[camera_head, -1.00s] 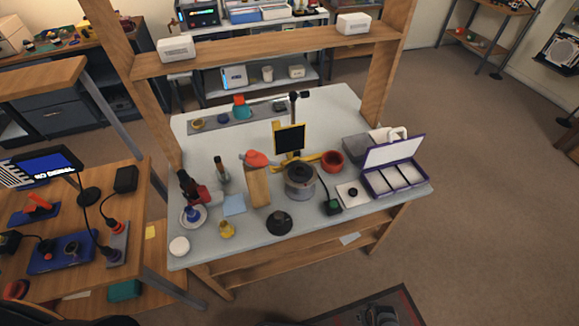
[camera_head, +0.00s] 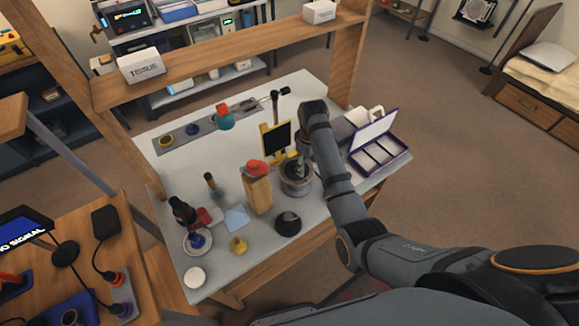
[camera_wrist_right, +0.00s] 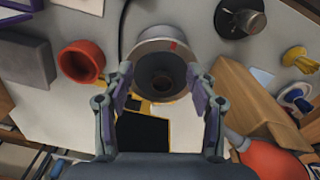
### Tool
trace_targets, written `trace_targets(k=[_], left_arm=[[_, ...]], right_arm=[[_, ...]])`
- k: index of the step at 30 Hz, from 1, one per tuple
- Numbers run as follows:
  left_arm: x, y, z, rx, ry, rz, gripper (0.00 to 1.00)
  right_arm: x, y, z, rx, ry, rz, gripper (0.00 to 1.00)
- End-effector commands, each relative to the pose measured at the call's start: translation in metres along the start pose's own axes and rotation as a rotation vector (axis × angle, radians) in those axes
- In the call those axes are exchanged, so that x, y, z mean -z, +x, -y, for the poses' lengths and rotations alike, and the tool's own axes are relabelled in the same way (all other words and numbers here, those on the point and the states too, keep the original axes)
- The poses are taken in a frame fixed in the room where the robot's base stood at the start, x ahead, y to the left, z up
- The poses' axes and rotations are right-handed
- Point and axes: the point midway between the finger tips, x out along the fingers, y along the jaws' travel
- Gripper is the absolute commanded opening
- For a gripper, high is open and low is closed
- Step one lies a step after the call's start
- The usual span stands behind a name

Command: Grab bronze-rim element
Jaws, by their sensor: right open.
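A grey lens barrel (camera_head: 296,187) stands upright on the pale worktable, partly hidden by my right arm. In the right wrist view the barrel (camera_wrist_right: 167,38) shows its open, dark inside with a brownish ring low in it. I cannot tell whether that ring is the bronze-rim element; no bronze rim shows clearly elsewhere. My right gripper (camera_head: 298,168) is over the barrel's mouth. In the right wrist view my right gripper (camera_wrist_right: 162,88) is open, one finger on each side of the mouth, with no clear grip on anything. My left gripper is not in view.
An orange-red cup (camera_wrist_right: 77,66) is near. A purple-rimmed compartment box (camera_head: 405,158) stands right.

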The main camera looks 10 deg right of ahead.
Motion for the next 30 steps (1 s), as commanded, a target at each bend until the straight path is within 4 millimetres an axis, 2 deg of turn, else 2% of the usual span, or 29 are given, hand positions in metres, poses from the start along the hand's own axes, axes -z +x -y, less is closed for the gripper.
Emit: trace_targets(k=[1,3,6,9,11,18,26,30], left_arm=[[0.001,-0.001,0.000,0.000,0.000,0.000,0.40],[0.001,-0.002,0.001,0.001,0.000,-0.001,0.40],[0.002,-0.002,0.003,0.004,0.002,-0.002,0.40],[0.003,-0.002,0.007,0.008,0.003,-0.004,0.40],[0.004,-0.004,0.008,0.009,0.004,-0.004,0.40],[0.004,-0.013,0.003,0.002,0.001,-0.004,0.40],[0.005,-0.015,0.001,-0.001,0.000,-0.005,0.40],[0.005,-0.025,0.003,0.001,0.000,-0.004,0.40]], right_arm=[[0.015,-0.024,-0.002,0.007,-0.042,0.001,0.58],[0.028,-0.047,-0.003,0.020,-0.097,0.011,0.58],[0.034,-0.063,-0.002,0.030,-0.138,0.023,0.58],[0.035,-0.066,-0.002,0.033,-0.146,0.026,0.58],[0.035,-0.062,-0.002,0.033,-0.145,0.028,0.58],[0.034,-0.023,-0.001,0.033,-0.144,0.028,0.58],[0.034,-0.010,-0.002,0.031,-0.143,0.025,0.58],[0.035,0.011,-0.005,0.033,-0.143,0.028,0.58]])
